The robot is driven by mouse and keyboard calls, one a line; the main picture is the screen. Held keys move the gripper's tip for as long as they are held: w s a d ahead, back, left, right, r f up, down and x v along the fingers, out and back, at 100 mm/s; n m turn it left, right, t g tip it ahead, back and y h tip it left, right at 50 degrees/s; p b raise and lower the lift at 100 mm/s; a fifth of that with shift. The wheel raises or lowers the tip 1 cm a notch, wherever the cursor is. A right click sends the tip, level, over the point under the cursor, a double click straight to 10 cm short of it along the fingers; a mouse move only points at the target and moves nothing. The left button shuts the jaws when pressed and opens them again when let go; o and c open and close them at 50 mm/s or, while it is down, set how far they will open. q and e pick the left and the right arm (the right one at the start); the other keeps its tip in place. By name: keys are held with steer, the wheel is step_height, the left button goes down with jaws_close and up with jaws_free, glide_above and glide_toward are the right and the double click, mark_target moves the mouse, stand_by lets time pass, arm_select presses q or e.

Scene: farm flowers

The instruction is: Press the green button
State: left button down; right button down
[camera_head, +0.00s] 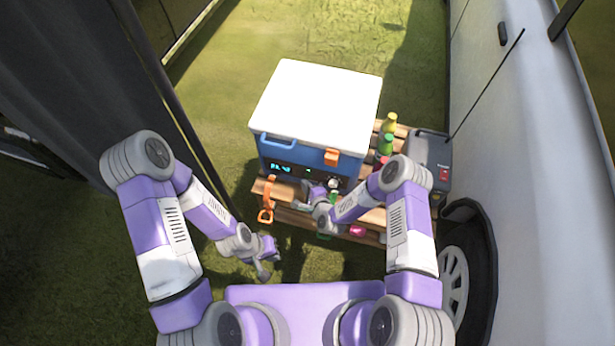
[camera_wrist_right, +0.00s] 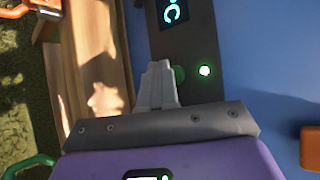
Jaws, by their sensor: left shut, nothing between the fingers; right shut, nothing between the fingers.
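A blue cooler box (camera_head: 290,152) with a white lid stands on a wooden pallet. Its dark front panel (camera_wrist_right: 187,45) has a lit display. In the right wrist view a round dark green button (camera_wrist_right: 180,74) sits on the panel, beside a small glowing green light (camera_wrist_right: 205,71). My right gripper (camera_wrist_right: 158,68) is shut and empty, its fingertips right beside the button and partly overlapping it in view; I cannot tell whether they touch. In the head view the right gripper (camera_head: 307,188) is at the cooler's front. My left gripper (camera_head: 268,268) is shut and empty, low over the grass.
An orange strap with a ring (camera_head: 266,214) hangs at the pallet's left. Bottles (camera_head: 388,125) and a dark case (camera_head: 430,160) stand right of the cooler. A white vehicle (camera_head: 550,180) bounds the right side. Grass is free at the left and behind.

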steer(key=s+a+p, duration=0.1)
steer(key=s+a, duration=0.1)
steer(key=s, duration=0.3)
steer(key=shift+s, duration=0.35)
stand_by(0.5)
steer(key=s+d+r+n+g+p, duration=0.2)
steer(key=s+d+r+n+g, duration=0.1)
steer(key=s+r+n+g, duration=0.1)
steer(key=s+d+r+n+g+p, duration=0.3)
steer(key=s+r+n, duration=0.2)
steer(key=s, duration=0.4)
steer(key=s+d+r+n+g+p, duration=0.3)
steer(key=s+d+r+n+g, duration=0.1)
steer(key=s, duration=0.3)
steer(key=shift+r+n+g+h, duration=0.3)
steer(key=shift+r+n, duration=0.1)
steer(key=shift+n, duration=0.5)
